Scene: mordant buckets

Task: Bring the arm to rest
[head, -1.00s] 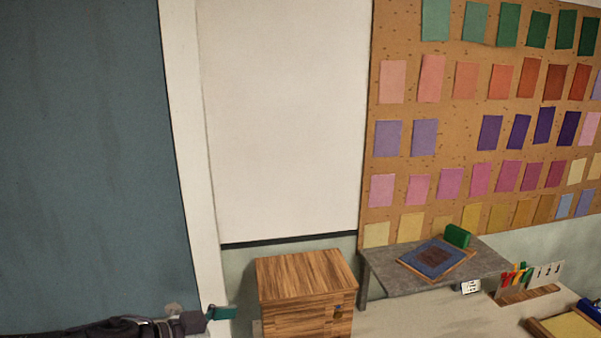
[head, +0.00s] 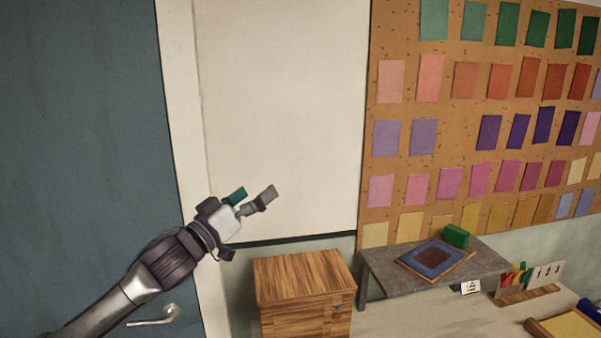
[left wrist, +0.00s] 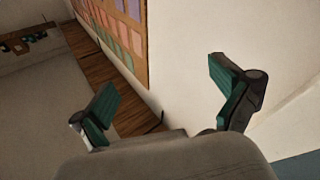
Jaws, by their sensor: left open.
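My left gripper (head: 254,198) is raised in front of the white wall panel (head: 285,110) in the head view, above and left of the wooden cabinet. Its arm comes up from the lower left. The two green-padded fingers stand apart with nothing between them, as the left wrist view (left wrist: 165,105) also shows. My right gripper is in neither view.
A wooden cabinet (head: 302,285) stands below the gripper. A grey raised shelf (head: 385,268) to its right bears a blue mat (head: 435,258) and a green block (head: 456,236). A blue door (head: 75,120) with a handle (head: 155,318) is at the left. Air around the gripper is clear.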

